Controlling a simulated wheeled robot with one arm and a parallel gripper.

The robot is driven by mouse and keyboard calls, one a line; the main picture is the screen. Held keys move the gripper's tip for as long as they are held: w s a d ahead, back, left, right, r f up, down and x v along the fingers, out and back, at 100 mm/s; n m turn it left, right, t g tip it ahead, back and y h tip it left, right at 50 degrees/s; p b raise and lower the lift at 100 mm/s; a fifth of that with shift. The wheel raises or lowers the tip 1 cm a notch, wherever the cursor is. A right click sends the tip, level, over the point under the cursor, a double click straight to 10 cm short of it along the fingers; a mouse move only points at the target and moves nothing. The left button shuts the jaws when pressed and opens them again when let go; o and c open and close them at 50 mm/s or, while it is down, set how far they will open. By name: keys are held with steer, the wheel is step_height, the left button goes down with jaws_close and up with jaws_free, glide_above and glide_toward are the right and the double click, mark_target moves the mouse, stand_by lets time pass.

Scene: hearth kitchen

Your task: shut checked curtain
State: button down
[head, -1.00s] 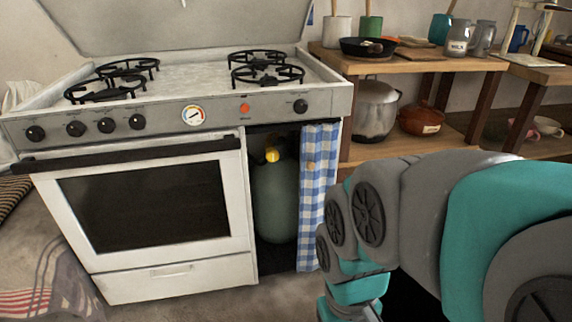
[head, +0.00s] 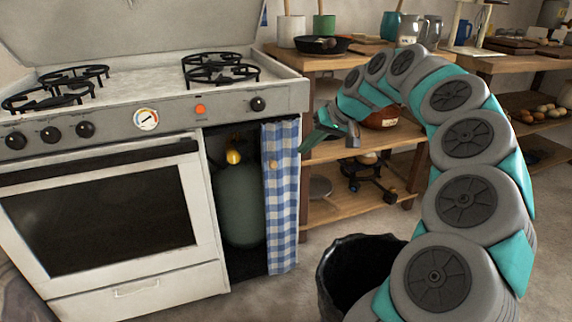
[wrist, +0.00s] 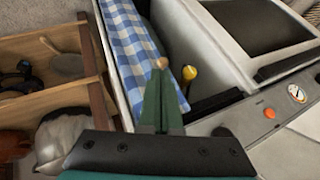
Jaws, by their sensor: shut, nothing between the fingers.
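The blue-and-white checked curtain (head: 284,205) hangs bunched at the right side of the stove's open compartment. A small round wooden knob (head: 273,164) is on its front. To its left the compartment is uncovered, and a green gas bottle (head: 238,205) with a yellow valve (head: 233,157) shows inside. My gripper (head: 304,148) is just right of the curtain, pointing left towards it. In the wrist view my shut, empty fingers (wrist: 161,86) point at the knob (wrist: 160,63), with the curtain (wrist: 133,45) beyond. I cannot tell whether they touch it.
The white stove (head: 110,220) stands left of the curtain. A wooden shelf unit (head: 345,207) with pots stands right, close by my arm. A black bin (head: 345,260) is on the floor in front of the shelves. Floor shows between stove and bin.

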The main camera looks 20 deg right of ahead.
steer(key=w+d+f+m, duration=0.1)
steer(key=w+d+f, duration=0.1)
steer(key=d, duration=0.3)
steer(key=shift+w+a+f, duration=0.95)
steer(key=shift+a+f, duration=0.15)
steer(key=shift+a, duration=0.2)
steer(key=shift+w+a+f, duration=0.95)
steer(key=shift+a+f, duration=0.2)
steer(key=shift+a, duration=0.15)
steer(key=shift+w+a+f, duration=0.95)
steer(key=shift+a+f, duration=0.15)
steer(key=shift+a, duration=0.2)
steer(key=shift+a, duration=0.15)
steer(key=a, duration=1.6)
steer(key=shift+a+p, duration=0.3)
steer(key=shift+p, duration=0.1)
